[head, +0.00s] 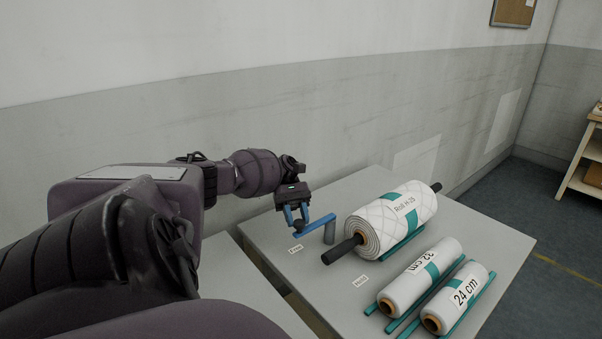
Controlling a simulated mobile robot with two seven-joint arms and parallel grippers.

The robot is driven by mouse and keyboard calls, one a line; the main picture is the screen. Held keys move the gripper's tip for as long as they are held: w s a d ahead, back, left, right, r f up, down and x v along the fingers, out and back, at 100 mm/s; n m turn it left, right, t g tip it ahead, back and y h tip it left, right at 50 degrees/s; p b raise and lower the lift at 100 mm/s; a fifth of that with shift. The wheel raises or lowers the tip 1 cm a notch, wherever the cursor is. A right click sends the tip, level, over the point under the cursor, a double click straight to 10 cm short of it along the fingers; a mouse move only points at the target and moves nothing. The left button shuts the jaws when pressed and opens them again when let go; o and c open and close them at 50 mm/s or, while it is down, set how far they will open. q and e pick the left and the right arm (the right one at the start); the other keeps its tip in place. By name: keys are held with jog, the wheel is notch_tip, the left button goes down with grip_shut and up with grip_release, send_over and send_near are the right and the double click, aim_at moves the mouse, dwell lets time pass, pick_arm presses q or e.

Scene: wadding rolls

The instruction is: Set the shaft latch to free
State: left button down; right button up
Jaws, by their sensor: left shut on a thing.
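The shaft latch (318,224) is a blue lever on a short grey post, at the left side of the grey table. Its lever points left from the post, toward the small label (296,248), which seems to read FREE. The other label (360,281), nearer the roll shaft, seems to read HOLD. My left gripper (297,222) comes down from above and is shut on the dark knob at the lever's free end. Its blue fingers hide part of the knob. My right gripper is out of view.
A large quilted roll (392,219) on a dark shaft (341,250) lies just right of the latch. Two smaller rolls, marked 22 cm (406,288) and 24 cm (452,303), lie on teal rails in front. A wall stands behind the table (345,310).

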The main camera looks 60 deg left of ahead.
pick_arm(q)
jog(key=shift+f, duration=0.15)
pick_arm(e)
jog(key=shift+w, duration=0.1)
pick_arm(q)
jog(key=c, duration=1.2)
grip_release()
jog(key=o, duration=0.4)
jog(key=shift+a, duration=0.1)
notch_tip(320, 180, up, 20)
jog(key=p, duration=0.2)
jog(key=shift+p, duration=0.35)
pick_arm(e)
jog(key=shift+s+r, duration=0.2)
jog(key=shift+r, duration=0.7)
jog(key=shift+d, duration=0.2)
